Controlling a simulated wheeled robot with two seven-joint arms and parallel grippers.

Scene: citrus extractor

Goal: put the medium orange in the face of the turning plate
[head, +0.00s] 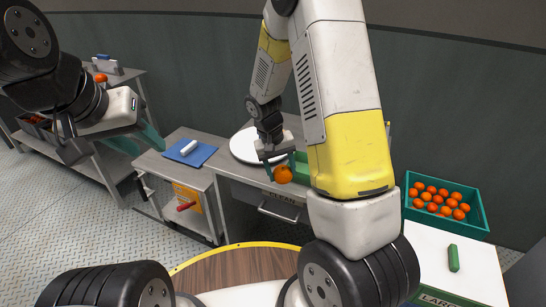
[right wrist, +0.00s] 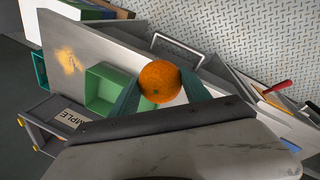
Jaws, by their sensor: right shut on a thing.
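An orange (head: 283,174) is between the fingertips of my right gripper (head: 284,168), held above the front edge of the grey table. In the right wrist view the orange (right wrist: 160,82) sits between the two teal fingers (right wrist: 158,95), which are shut on it. A round white plate (head: 242,146) lies on the table, left of and behind the held orange; the arm hides its right part. I take it as the turning plate. My left gripper (head: 136,145) is in the air at the left, its teal fingers apart and empty.
A green box (head: 301,164) is beside the right gripper, partly hidden by my arm; it also shows in the right wrist view (right wrist: 108,88). A teal crate of several oranges (head: 413,208) is at the right. A blue mat (head: 180,158) with a white item lies left of the plate.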

